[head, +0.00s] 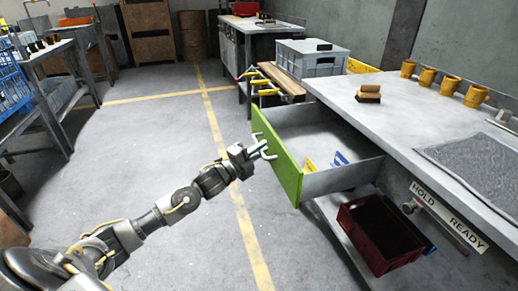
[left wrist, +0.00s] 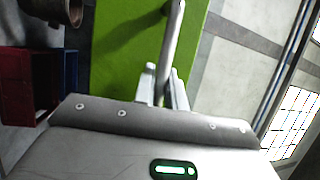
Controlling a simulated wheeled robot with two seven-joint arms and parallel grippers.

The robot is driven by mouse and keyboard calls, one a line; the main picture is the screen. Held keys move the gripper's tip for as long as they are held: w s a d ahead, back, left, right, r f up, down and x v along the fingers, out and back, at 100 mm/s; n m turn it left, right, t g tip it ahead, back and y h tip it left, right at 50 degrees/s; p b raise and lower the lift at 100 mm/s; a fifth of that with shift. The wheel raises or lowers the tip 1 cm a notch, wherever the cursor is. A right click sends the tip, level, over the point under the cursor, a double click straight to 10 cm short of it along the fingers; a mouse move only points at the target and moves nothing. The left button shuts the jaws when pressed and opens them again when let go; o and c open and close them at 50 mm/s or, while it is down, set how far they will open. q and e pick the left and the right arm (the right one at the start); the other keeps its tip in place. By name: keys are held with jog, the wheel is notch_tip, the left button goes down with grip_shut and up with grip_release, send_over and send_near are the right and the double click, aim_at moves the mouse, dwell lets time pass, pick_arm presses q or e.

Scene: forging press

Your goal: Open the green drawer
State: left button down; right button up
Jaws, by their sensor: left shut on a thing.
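The green drawer (head: 280,160) stands pulled out from under the grey worktop, with its grey inside open to view. Its green front also fills the middle of the left wrist view (left wrist: 115,60). A pale bar handle (left wrist: 173,45) runs along that front. My left gripper (head: 262,152) is at the outer side of the front. In the left wrist view its two fingers (left wrist: 163,88) are shut around the handle. A yellow item (head: 310,164) and a blue item (head: 340,158) lie inside the drawer. My right gripper is not in view.
The worktop (head: 400,115) holds a brush (head: 368,94), several brass-coloured cups and a dark mat (head: 478,155). A dark red bin (head: 355,232) sits below, right of the drawer. A grey crate (head: 312,62) stands behind it. The floor left of the drawer is clear.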

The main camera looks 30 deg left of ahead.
pick_arm(q)
jog(key=c, duration=1.7)
grip_release()
jog(key=shift+c, duration=0.2)
jog(key=shift+s, duration=0.1)
